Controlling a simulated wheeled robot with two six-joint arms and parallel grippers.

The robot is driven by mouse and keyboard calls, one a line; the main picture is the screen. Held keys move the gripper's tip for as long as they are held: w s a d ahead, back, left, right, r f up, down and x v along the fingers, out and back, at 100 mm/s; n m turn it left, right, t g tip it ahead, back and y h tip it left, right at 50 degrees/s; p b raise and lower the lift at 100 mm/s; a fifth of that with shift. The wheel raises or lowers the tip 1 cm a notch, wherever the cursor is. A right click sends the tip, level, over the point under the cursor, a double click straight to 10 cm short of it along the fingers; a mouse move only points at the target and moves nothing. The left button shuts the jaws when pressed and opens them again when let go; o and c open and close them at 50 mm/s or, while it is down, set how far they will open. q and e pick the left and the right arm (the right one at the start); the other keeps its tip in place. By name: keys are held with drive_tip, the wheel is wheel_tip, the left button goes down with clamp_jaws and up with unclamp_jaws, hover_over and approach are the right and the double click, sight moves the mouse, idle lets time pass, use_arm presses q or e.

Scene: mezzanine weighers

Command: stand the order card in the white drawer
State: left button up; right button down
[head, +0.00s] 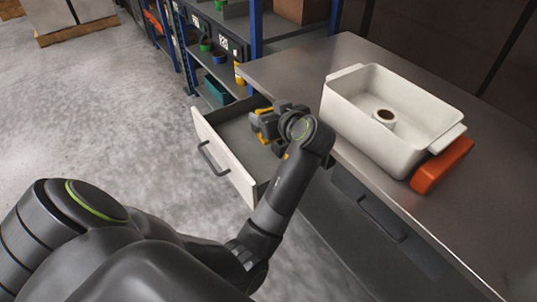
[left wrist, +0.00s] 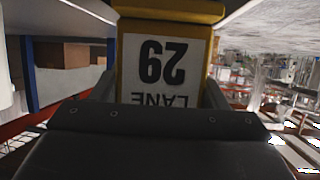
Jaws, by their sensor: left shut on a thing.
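The white drawer (head: 214,150) is pulled out from under the bench, with a white front, a dark handle and a grey inside. The part of its floor that shows is bare. My left gripper (head: 264,124) is above the drawer's inner right part and is shut on the order card, a yellow piece that shows at the fingers. In the left wrist view the order card (left wrist: 163,62) has a yellow edge and a white face reading "LANE 29" upside down. My arm hides part of the drawer. I cannot tell whether the card touches the drawer floor. My right gripper is not in view.
A white tub (head: 352,121) with a small round brown-topped piece inside stands on the steel bench (head: 300,68). An orange block (head: 441,166) lies against the tub. A shut grey drawer (head: 392,232) is under the bench. Shelves with bins stand behind. The floor at left is open.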

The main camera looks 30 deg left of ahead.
use_arm(q)
drive_tip(key=shift+n+g+y, duration=0.3)
drive_tip(key=shift+n+g, duration=0.2)
drive_tip(key=f+b, duration=0.1)
drive_tip(key=f, duration=0.1)
drive_tip(key=a+f, duration=0.1)
drive_tip(key=f, duration=0.1)
drive_tip(key=shift+s+b, duration=0.1)
drive_tip(key=shift+b, duration=0.3)
drive_tip(key=f, duration=0.1)
drive_tip(key=b, duration=0.2)
hover_over(266, 167)
drive_tip(key=shift+g, duration=0.4)
wheel_tip(266, 167, down, 9)
drive_tip(key=shift+f, duration=0.1)
drive_tip(key=shift+f+n, duration=0.2)
drive_tip(key=shift+n, duration=0.1)
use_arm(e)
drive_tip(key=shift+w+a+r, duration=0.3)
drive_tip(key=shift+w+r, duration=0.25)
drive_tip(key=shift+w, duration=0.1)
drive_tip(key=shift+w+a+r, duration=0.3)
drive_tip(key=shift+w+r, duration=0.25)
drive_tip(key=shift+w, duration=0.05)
use_arm(q)
drive_tip(key=shift+f, duration=0.15)
drive_tip(key=o, duration=1)
drive_tip(key=shift+c, duration=0.2)
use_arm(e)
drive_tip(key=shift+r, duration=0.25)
